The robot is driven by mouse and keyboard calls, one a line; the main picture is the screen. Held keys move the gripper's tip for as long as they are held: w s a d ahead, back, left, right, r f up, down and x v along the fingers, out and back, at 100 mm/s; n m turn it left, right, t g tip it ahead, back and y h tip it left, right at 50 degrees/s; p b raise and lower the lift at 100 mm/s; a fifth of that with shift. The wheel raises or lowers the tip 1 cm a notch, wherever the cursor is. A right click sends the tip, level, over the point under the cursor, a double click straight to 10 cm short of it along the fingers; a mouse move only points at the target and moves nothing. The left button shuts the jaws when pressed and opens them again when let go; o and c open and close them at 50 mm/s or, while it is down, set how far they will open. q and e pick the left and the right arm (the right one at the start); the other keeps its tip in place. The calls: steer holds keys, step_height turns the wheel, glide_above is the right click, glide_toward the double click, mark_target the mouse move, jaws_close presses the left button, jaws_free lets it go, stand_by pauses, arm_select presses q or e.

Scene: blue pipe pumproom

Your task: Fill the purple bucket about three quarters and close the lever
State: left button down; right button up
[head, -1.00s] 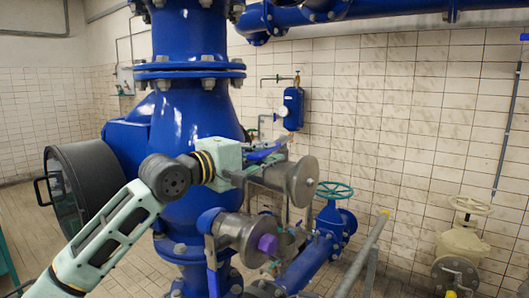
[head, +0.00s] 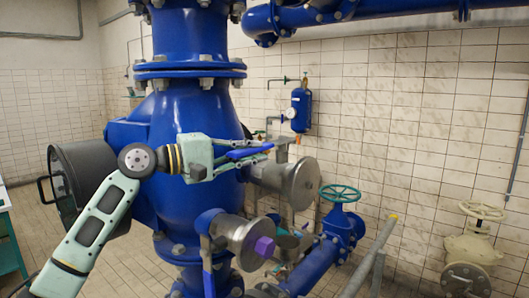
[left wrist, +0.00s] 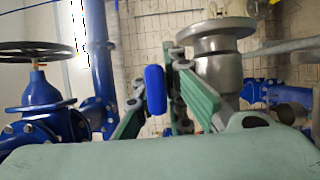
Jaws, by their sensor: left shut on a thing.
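My left gripper (head: 258,152) reaches in from the left, in front of the big blue vessel. Its fingers are shut on a blue lever (head: 240,154), beside the upper grey metal outlet (head: 300,183). In the left wrist view the lever's rounded blue end (left wrist: 155,90) shows between the green-padded fingers. A small purple faceted piece (head: 264,247) shows in front of the lower grey outlet (head: 238,236); I cannot tell whether it belongs to the bucket. No bucket opening or water level is visible. My right gripper is not in view.
A second blue lever (head: 207,268) hangs down beside the lower outlet. A teal handwheel (head: 338,193) and a cream valve (head: 474,245) stand to the right. A grey railing (head: 374,258) crosses the lower right. A blue cylinder with a gauge (head: 301,108) is on the tiled wall.

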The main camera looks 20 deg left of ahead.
arm_select(q)
steer(key=shift+a+f, duration=0.1)
steer(key=c, duration=1.8)
jaws_free()
steer(key=shift+w+a, duration=0.1)
steer(key=shift+a, duration=0.1)
steer(key=shift+c, duration=0.2)
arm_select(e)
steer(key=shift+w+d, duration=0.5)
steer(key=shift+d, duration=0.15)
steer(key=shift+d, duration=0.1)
arm_select(q)
steer(key=v, duration=1.2)
steer(key=shift+d, duration=0.1)
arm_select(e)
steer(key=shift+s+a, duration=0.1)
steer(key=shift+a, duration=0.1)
